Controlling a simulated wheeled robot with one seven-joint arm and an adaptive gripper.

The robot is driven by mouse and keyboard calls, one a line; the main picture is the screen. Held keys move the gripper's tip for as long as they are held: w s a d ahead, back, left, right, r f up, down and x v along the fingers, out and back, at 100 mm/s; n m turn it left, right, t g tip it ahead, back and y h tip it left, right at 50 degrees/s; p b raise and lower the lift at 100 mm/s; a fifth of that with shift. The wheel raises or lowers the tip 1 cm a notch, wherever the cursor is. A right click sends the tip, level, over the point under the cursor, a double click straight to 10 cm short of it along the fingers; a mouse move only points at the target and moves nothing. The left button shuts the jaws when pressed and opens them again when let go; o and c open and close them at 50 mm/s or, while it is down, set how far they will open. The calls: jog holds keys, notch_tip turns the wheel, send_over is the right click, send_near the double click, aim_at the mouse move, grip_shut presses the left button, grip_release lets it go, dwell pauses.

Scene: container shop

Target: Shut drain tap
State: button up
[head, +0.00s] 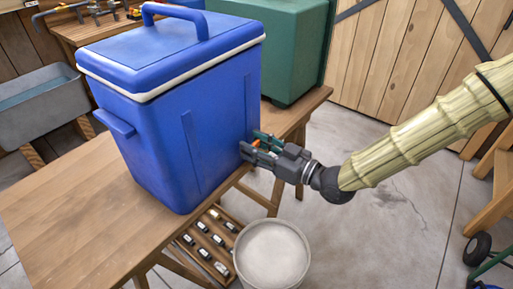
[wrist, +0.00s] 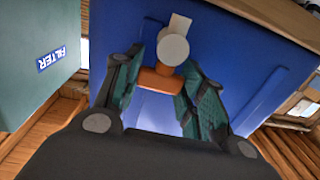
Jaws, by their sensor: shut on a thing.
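A blue cooler (head: 175,110) with a lidded top and a pale rim stands on a wooden table. Its drain tap is low on the side facing my arm; the wrist view shows its pale round end (wrist: 173,48) and orange handle (wrist: 158,79). My gripper (head: 251,143) is at that side of the cooler, its green-padded fingers on either side of the orange handle and shut on it. In the head view the fingers hide most of the tap, with only a bit of orange showing.
A pale bucket (head: 272,256) stands below the tap side, beside the wooden table (head: 60,210). A rack of small items (head: 207,240) sits under the table edge. A green box (head: 300,60) stands behind the cooler.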

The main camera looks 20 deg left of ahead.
jog(key=shift+t, duration=0.3)
jog(key=o, duration=1)
jog(key=shift+d, duration=0.1)
jog(key=v, duration=1.2)
jog(key=shift+r, duration=0.15)
